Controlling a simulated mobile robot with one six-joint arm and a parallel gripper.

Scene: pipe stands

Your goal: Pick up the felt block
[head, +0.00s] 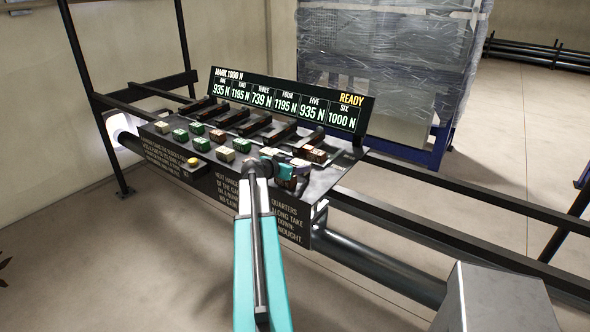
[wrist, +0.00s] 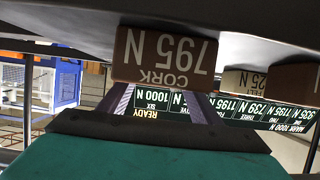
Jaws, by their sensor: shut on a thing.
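My gripper (head: 286,170) is over the right front part of the console in the head view. In the wrist view, where the scene is upside down, a brown block marked CORK 795 N (wrist: 164,58) is at the finger ends, and my gripper (wrist: 158,98) is shut on it. Its label faces the camera; whether it is clear of the console top cannot be told. A paler block marked FELT (wrist: 240,82) stands apart to the right in the wrist view, its number partly cut off. I cannot single out the felt block in the head view.
The dark console (head: 150,131) carries several green, tan and brown blocks. A lit force display (head: 290,100) stands along its back and reads READY. Dark rails and a thick pipe (head: 385,270) run beside it. A wrapped pallet load (head: 390,45) stands behind. Floor is open at right.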

